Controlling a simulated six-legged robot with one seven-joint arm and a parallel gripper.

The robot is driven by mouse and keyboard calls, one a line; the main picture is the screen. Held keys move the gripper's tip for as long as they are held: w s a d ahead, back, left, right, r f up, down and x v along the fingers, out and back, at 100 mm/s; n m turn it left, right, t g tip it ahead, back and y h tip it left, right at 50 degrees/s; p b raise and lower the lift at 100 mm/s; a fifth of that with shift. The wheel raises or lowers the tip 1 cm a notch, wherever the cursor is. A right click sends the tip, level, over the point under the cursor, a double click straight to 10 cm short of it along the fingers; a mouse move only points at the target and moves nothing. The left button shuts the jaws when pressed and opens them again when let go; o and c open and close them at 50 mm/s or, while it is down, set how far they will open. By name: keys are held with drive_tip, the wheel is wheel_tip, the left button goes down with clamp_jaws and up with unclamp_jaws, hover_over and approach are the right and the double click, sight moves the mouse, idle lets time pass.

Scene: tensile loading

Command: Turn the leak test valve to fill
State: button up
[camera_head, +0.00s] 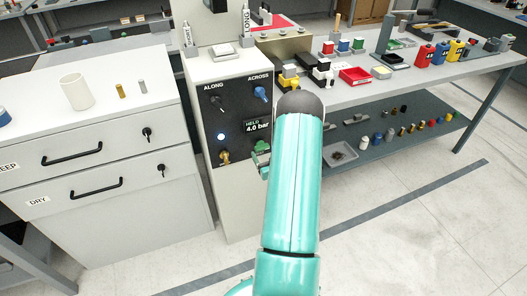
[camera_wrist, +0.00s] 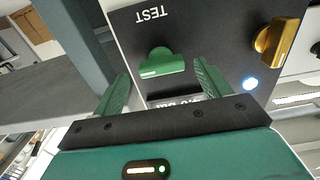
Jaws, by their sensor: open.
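The green valve handle (camera_wrist: 162,63) sits on a black panel (camera_wrist: 215,35) by a "TEST" label that appears upside down in the wrist view. In the head view the green handle (camera_head: 262,147) is at the lower right of the cabinet's panel, just left of my arm. My gripper (camera_wrist: 160,84) is open, with its two green fingers apart and pointing at the panel. The handle shows between and just beyond the fingertips; I cannot tell whether they touch it. In the head view my arm hides most of the gripper.
A brass knob (camera_wrist: 276,38) and a lit white lamp (camera_wrist: 250,83) are beside the handle. The panel's display (camera_head: 257,126) reads "HELD 4.0 bar", below the black ALONG knob (camera_head: 217,103) and blue ACROSS knob (camera_head: 261,93). A drawer cabinet (camera_head: 100,175) stands left, a bench (camera_head: 425,75) right.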

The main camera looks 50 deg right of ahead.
sight(262, 147)
drive_tip(key=shift+x, duration=1.05)
drive_tip(key=c, duration=1)
drive_tip(key=shift+w+a+n, duration=0.1)
drive_tip(key=shift+n, duration=0.2)
drive_tip(key=n, duration=0.8)
drive_tip(key=shift+n, duration=0.4)
drive_tip(key=n, duration=0.4)
drive_tip(key=shift+n, duration=2.2)
